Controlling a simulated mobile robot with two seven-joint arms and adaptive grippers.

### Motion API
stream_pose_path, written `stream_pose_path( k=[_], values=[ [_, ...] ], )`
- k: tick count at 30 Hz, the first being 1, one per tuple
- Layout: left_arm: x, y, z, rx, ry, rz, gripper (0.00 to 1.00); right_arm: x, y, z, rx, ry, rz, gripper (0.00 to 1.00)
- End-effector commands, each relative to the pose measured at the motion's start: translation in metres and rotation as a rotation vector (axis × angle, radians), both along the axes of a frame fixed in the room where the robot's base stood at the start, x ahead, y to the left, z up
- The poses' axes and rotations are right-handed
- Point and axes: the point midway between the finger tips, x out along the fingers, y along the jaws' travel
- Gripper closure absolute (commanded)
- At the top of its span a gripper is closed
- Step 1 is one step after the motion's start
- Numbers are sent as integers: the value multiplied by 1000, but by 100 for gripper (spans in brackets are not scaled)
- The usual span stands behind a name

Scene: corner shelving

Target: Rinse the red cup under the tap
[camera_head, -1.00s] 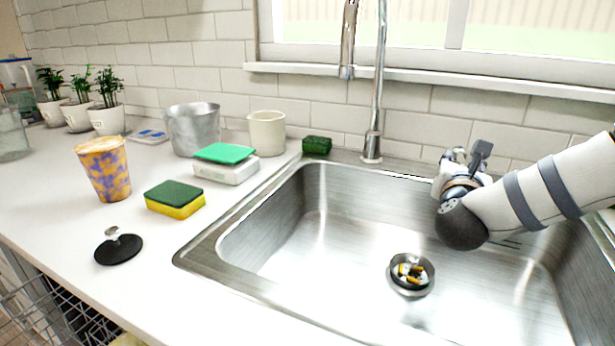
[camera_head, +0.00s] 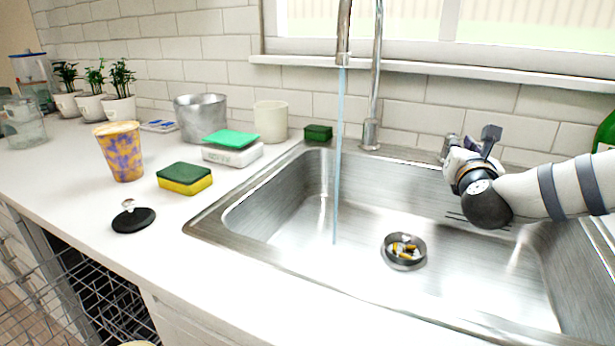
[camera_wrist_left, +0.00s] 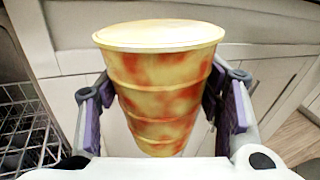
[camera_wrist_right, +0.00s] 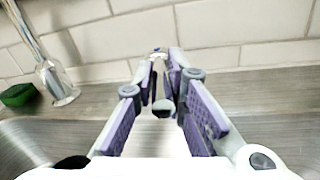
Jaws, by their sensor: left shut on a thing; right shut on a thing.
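The red cup (camera_wrist_left: 165,85), yellow with red patches and a pale lid-like top, is upright between the fingers of my left gripper (camera_wrist_left: 163,95), which is shut on it. Neither shows in the head view. The tap (camera_head: 372,100) stands behind the sink, and a thin stream of water (camera_head: 338,150) falls from its spout (camera_head: 343,45) into the basin. My right gripper (camera_head: 468,150) is at the back right of the sink, shut on the tap handle (camera_wrist_right: 163,107), a small knob seen between its fingers in the right wrist view.
The sink (camera_head: 300,225) holds a drain basket (camera_head: 404,252) with scraps. On the counter are a yellow-purple cup (camera_head: 121,152), a sponge (camera_head: 185,179), a black stopper (camera_head: 133,219), a metal pot (camera_head: 200,118) and a cream cup (camera_head: 270,122). A wire rack (camera_wrist_left: 25,125) stands below the counter.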

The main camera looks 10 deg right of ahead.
Motion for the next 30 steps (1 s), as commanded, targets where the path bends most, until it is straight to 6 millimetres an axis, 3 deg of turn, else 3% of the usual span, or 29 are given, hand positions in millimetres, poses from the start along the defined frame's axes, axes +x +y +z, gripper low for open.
stream_pose_path(
  k=[10,11,13,22,26,30],
  values=[
    [1,0,3,0,-5,0,54,-2,0,1,0,0,24,100],
    [1,0,3,0,-5,0,54,-2,0,1,0,0,23,84],
    [1,0,3,0,-5,0,54,-2,0,1,0,0,23,68],
    [1,0,3,0,-5,0,54,-3,0,1,1,0,23,68],
    [1,0,3,0,-6,0,54,-20,8,1,4,1,24,68],
    [1,0,3,0,-6,0,54,-56,24,1,4,0,26,68]
  ],
)
